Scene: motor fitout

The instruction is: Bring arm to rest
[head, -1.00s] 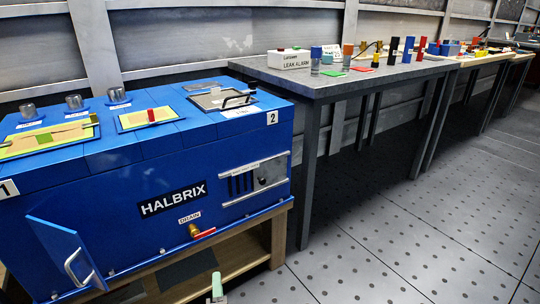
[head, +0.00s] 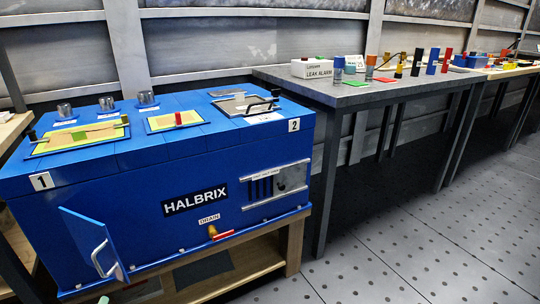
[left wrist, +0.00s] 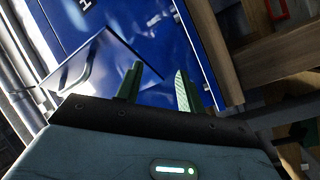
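My left gripper (left wrist: 157,85) shows in the left wrist view with its two green fingers apart and nothing between them. The open blue door (head: 88,245) of the HALBRIX box (head: 270,150) hangs at the box's lower left front. The door, with its metal handle, also shows in the left wrist view (left wrist: 100,62), just beyond and left of the fingers. I cannot tell whether the gripper touches it. In the head view only a small green tip shows at the bottom edge below the door. My right gripper is not in view.
The blue box stands on a wooden stand (head: 290,245). A grey table (head: 355,98) with a white leak alarm box (head: 312,68) and several coloured cylinders stands to the right. A wooden surface (head: 12,128) is at the left edge. The perforated floor (head: 400,245) at right is clear.

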